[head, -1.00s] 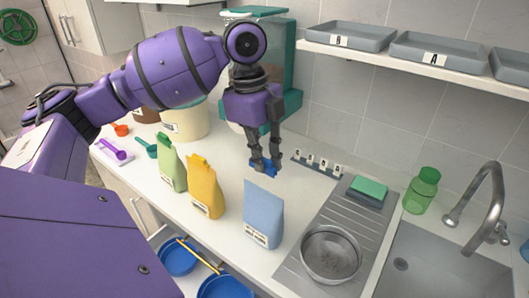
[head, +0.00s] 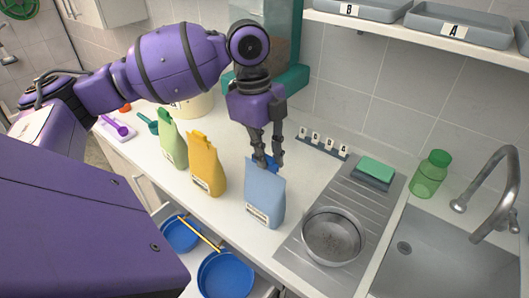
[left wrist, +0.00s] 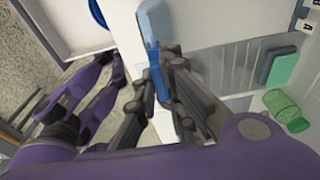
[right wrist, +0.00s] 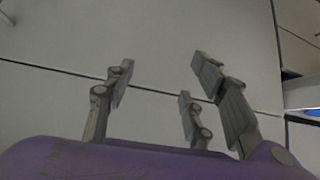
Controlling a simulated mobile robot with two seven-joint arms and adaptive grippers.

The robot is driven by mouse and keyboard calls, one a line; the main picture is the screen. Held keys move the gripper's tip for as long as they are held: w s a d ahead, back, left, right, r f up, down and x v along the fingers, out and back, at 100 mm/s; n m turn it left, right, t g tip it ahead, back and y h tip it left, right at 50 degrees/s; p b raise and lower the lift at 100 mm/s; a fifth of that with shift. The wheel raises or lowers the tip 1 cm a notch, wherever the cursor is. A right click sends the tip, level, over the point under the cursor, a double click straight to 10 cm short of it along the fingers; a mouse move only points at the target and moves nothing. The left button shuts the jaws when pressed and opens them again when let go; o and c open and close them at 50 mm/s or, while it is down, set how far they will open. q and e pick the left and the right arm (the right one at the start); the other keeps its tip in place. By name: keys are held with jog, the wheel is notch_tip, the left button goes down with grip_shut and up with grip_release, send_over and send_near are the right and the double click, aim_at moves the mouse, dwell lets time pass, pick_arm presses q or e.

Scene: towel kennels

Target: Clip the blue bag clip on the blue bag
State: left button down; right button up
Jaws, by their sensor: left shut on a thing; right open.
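The blue bag (head: 265,196) stands upright on the counter with a pale label low on its front. In the left wrist view its pale blue side (left wrist: 154,22) shows at the top. My left gripper (head: 268,163) points down just behind the bag's top edge, shut on the blue bag clip (head: 271,162). The clip also shows between the fingers in the left wrist view (left wrist: 158,85). In the head view the bag's top partly hides the clip and fingertips; I cannot tell whether clip and bag touch. My right gripper (right wrist: 160,82) is open and empty, facing the floor.
A yellow bag (head: 206,165) and a green bag (head: 172,138) stand left of the blue bag. A labelled rack (head: 323,145) lies behind, near the wall. A metal pan (head: 332,236) sits on the drainer at right. An open drawer with blue bowls (head: 226,275) is below the counter's front.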

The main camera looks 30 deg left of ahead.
jog(key=shift+s+d, duration=0.1)
jog(key=shift+s, duration=0.1)
dwell(0.5)
jog(key=shift+w+r, duration=0.15)
jog(key=shift+r, duration=0.05)
pick_arm(q)
jog(key=shift+a+p, duration=0.1)
jog(key=shift+p, duration=0.2)
pick_arm(e)
jog(key=shift+w+r, duration=0.2)
jog(key=shift+w, duration=0.1)
jog(key=shift+w+r, duration=0.1)
jog(key=shift+w, duration=0.05)
jog(key=shift+r, duration=0.1)
dwell(0.4)
pick_arm(q)
jog(key=shift+f, duration=0.15)
pick_arm(e)
jog(key=shift+w+r, duration=0.25)
jog(key=shift+w, duration=0.1)
pick_arm(q)
jog(key=shift+f+p, duration=0.3)
jog(key=shift+p, duration=0.05)
pick_arm(e)
jog(key=shift+w+r, duration=0.15)
jog(key=shift+r, duration=0.05)
pick_arm(q)
jog(key=shift+f, duration=0.1)
pick_arm(e)
jog(key=shift+s, duration=0.25)
